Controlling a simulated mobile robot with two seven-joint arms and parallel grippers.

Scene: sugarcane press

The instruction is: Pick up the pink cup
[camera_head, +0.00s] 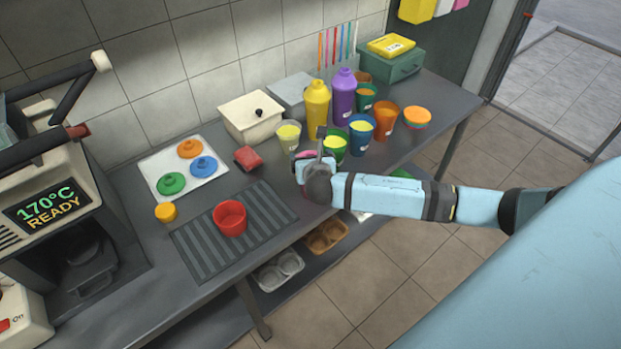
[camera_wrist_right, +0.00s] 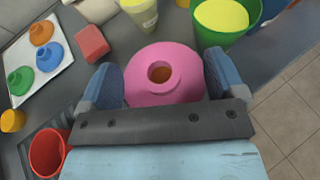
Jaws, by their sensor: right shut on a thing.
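The pink cup (camera_wrist_right: 184,58) sits between the two blue fingers of my right gripper (camera_wrist_right: 163,82) in the right wrist view. Its pink top is round, with a small hole in the middle that looks orange-brown inside. In the head view only a pink bit of the cup (camera_head: 306,154) shows, as my right gripper (camera_head: 316,170) hides the rest. My right gripper is shut on the cup, over the front part of the counter. I cannot tell whether the cup's base touches the counter. My left gripper is not in view.
A red cup (camera_head: 230,218) stands on the ribbed mat (camera_head: 190,245) to the left. Several filled cups, including a green one (camera_head: 334,147), and a yellow bottle (camera_head: 316,105) stand close behind the gripper. A red block (camera_head: 248,158) lies nearby. A shelf runs below the counter.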

